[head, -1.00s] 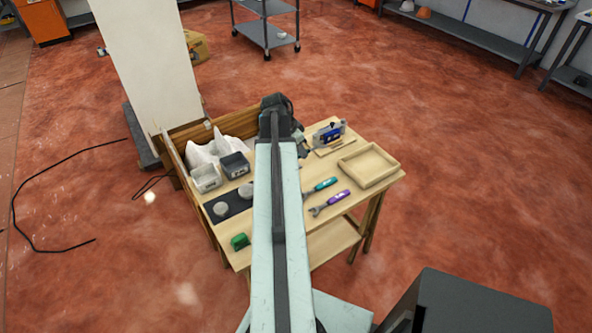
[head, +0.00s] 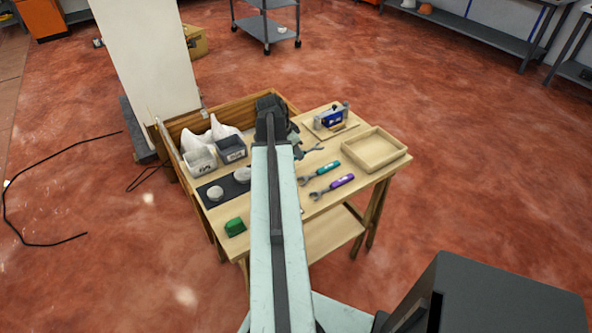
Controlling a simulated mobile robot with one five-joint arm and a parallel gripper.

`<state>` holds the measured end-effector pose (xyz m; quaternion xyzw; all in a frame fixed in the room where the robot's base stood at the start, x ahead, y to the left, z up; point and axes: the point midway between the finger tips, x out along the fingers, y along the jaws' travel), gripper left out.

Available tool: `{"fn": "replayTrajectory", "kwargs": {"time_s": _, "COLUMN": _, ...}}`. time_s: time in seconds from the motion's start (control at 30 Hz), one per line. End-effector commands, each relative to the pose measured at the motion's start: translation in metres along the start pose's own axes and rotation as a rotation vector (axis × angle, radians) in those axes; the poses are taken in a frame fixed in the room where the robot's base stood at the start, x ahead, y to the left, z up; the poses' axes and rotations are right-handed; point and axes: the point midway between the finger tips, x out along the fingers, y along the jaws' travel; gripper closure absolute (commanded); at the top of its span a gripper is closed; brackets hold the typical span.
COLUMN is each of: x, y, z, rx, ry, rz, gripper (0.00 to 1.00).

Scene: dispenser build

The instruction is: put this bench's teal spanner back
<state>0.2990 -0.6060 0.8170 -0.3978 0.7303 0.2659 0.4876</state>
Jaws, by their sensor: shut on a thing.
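A teal-handled spanner (head: 322,171) lies on the bench top, just right of my arm, with its grey open jaw to the left. A purple-handled spanner (head: 335,187) lies beside it, nearer me. My gripper (head: 298,151) is over the bench at the end of my arm, mostly hidden by it. It is shut on a tool with a grey forked head (head: 315,147), which looks like another spanner. That head sticks out to the right of the gripper. The tool's handle and its colour are hidden.
The bench (head: 322,207) also carries an empty wooden tray (head: 374,150), a blue device on a board (head: 331,118), grey bins (head: 232,149), a dark mat (head: 222,193) with round pale pieces and a green block (head: 235,227). A white panel (head: 145,60) stands behind left.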

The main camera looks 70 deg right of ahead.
Motion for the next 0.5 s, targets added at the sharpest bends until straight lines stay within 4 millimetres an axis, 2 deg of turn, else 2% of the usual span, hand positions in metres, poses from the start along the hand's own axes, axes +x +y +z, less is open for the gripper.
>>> {"fn": "replayTrajectory", "kwargs": {"time_s": 0.13, "x": 0.007, "y": 0.0, "z": 0.003, "rx": 0.0, "ry": 0.0, "rz": 0.0, "gripper": 1.0}}
{"fn": "replayTrajectory", "kwargs": {"time_s": 0.33, "x": 0.041, "y": 0.0, "z": 0.017, "rx": 0.0, "ry": 0.0, "rz": 0.0, "gripper": 1.0}}
{"fn": "replayTrajectory", "kwargs": {"time_s": 0.5, "x": 0.039, "y": 0.0, "z": 0.017, "rx": -0.001, "ry": 0.0, "rz": 0.0, "gripper": 1.0}}
